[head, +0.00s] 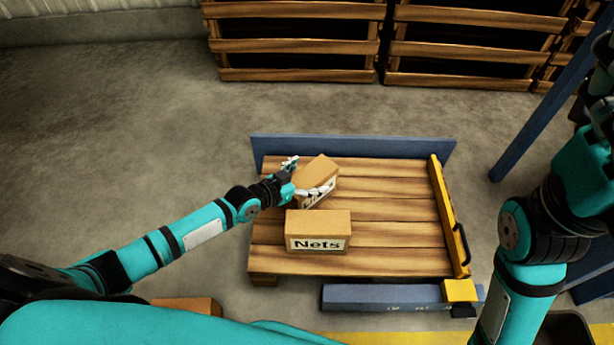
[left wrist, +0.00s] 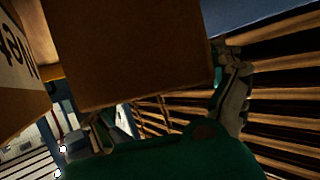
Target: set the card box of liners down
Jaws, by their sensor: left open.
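The card box of liners (head: 320,172) sits turned at an angle on the wooden pallet, behind the box marked Nets; its label is partly hidden by a finger. My left gripper (head: 303,178) is open at the left end of this box, one finger along its front side and one near its back left. In the left wrist view the box (left wrist: 135,55) fills the middle between the spread fingers; I cannot tell whether they touch it. My right gripper (head: 600,112) is raised at the right edge, partly cut off, and its fingers do not show clearly.
The Nets box (head: 318,228) stands upright close in front. The pallet (head: 400,205) is bare on its right half. A blue board (head: 355,146) borders its back and a yellow rail (head: 449,215) its right side. A blue post (head: 550,95) leans at right; wooden crates (head: 295,45) stand behind.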

